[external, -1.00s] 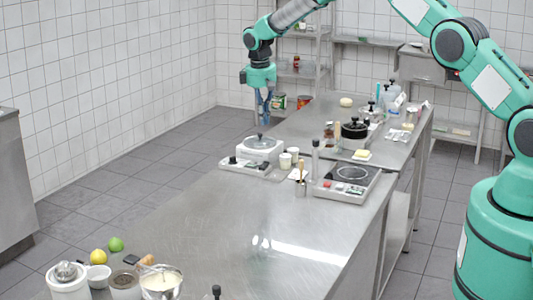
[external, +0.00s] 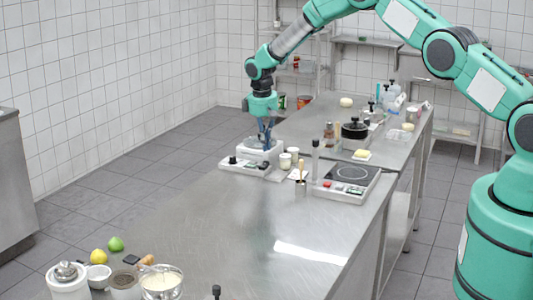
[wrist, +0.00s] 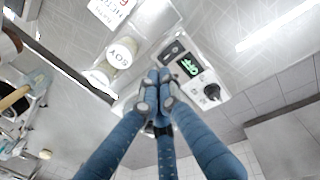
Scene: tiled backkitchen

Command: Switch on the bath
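The bath (external: 262,155) is a white box on the far left part of the steel worktop. Its front panel (wrist: 182,82) shows in the wrist view, with a small black switch (wrist: 172,50), a lit green display (wrist: 189,65) and a black knob (wrist: 210,91). The display's text is tilted and I cannot read it surely. My gripper (external: 266,143) points down right over the bath; in the wrist view its blue fingertips (wrist: 157,80) are drawn together beside the panel. I see nothing between them. They hide part of the bath's top, and contact is unclear.
Two white jars (external: 289,158) stand just right of the bath; one (wrist: 121,52) is labelled SOY. A hotplate (external: 345,183) and a holder with utensils (external: 300,187) are farther right. A black pot (external: 355,130) stands behind. The worktop's middle (external: 225,220) is clear.

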